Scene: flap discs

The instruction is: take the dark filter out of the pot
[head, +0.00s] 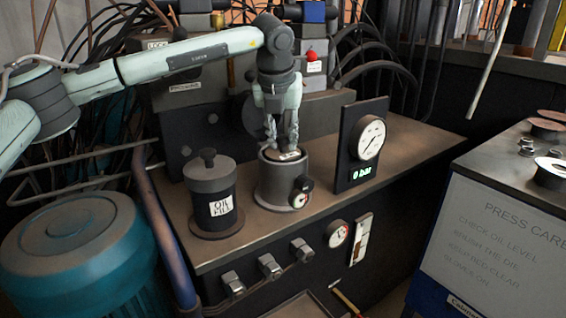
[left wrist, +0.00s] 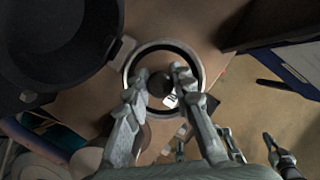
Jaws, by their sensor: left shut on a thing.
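The grey metal pot (head: 285,189) stands upright on the bench, open at the top, with a small round gauge at its front. Its ring-shaped rim (left wrist: 130,66) shows in the left wrist view. My left gripper (head: 284,146) reaches straight down from above, with its fingertips at the pot's mouth. In the left wrist view my left gripper (left wrist: 159,80) is shut on the dark filter (left wrist: 158,88), one finger on each side of its round top. A pale tag (left wrist: 170,101) shows beside it. The filter's lower part is hidden inside the pot.
A dark lidded oil-fill canister (head: 210,194) stands left of the pot. A panel with a pressure gauge (head: 369,138) and a "0 bar" display stands to its right. Pipes and grey machine boxes are behind. The bench (head: 400,155) is bare further right.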

